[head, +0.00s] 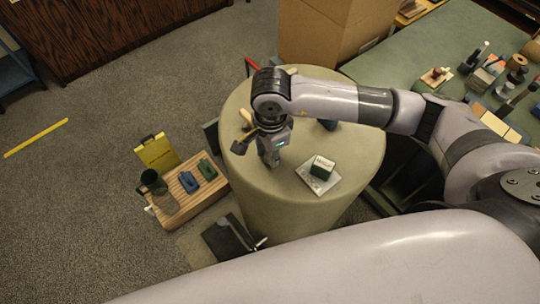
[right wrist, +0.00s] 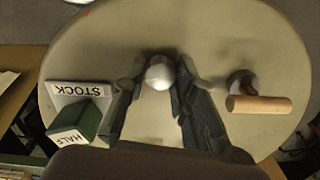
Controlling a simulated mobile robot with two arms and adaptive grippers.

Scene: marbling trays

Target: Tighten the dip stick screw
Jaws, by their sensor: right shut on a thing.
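In the right wrist view, the fingers of my right gripper (right wrist: 160,84) stand on either side of a pale round knob (right wrist: 159,71) and are shut on it. Only its rounded top shows; whether it is the dip stick screw I cannot tell. In the head view, my right gripper (head: 271,160) points down at the round drum table (head: 290,215), and the knob is hidden there. My left gripper is not in view.
A green block (head: 322,168) labelled HALF stands on a white STOCK card (head: 333,184). A wooden handle (right wrist: 258,105) is right of the fingers in the wrist view. A slatted wooden tray (head: 188,200) stands left of the drum. A green table (head: 470,45) with tools is at upper right.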

